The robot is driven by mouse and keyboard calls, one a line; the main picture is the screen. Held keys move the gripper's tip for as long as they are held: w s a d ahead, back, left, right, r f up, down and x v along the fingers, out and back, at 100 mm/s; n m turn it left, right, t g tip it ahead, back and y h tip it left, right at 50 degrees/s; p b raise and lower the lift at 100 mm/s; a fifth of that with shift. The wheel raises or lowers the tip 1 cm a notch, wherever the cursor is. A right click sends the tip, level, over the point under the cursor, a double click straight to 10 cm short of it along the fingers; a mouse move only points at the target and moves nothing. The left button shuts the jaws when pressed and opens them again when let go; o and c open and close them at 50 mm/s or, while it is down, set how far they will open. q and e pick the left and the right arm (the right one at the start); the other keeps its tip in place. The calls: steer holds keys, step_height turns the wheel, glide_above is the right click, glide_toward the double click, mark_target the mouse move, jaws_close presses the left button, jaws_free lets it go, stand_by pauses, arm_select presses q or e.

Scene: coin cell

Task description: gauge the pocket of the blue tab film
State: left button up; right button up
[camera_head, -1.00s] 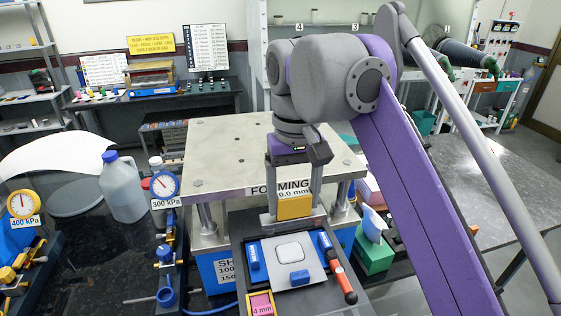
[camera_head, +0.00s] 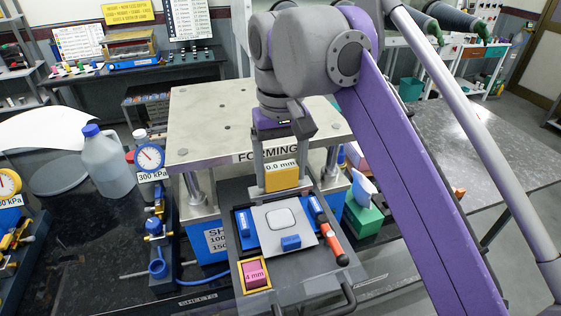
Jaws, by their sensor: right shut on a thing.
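My right gripper (camera_head: 281,184) points down and is shut on a yellow gauge block (camera_head: 281,179). The block has a white label ending in ".0 mm", its first digit unclear. It stands at the back edge of the dark tray (camera_head: 290,278), behind the film; whether it touches the tray cannot be told. The pale film (camera_head: 268,236) lies on the tray and has a rounded-square pocket (camera_head: 281,219) in its middle. A blue tab (camera_head: 291,242) sits at the film's front. Blue clamps (camera_head: 245,223) flank it left and right. My left gripper is not in view.
A pink 4 mm block (camera_head: 254,273) sits in a yellow-rimmed holder at the tray's front left. A red-and-black tool (camera_head: 333,245) lies at right. The forming press plate (camera_head: 215,125) stands behind. A 300 kPa gauge (camera_head: 149,157) and a jug (camera_head: 107,165) are left.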

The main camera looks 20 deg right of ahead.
mark_target(281, 193)
steer(key=shift+s+f, duration=0.15)
steer(key=shift+f, duration=0.55)
steer(key=shift+w+f+b, duration=0.2)
steer(key=shift+f+b, duration=0.5)
steer(key=shift+f, duration=0.55)
steer(key=shift+f+b, duration=0.4)
steer(key=shift+f, duration=0.65)
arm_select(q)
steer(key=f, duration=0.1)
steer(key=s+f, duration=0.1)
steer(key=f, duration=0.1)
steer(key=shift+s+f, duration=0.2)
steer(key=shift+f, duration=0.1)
arm_select(e)
steer(key=shift+f, duration=0.2)
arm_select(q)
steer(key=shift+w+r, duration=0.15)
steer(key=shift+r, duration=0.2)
arm_select(e)
steer(key=shift+f, duration=0.3)
steer(key=o, duration=1.4)
steer(key=shift+o, duration=0.2)
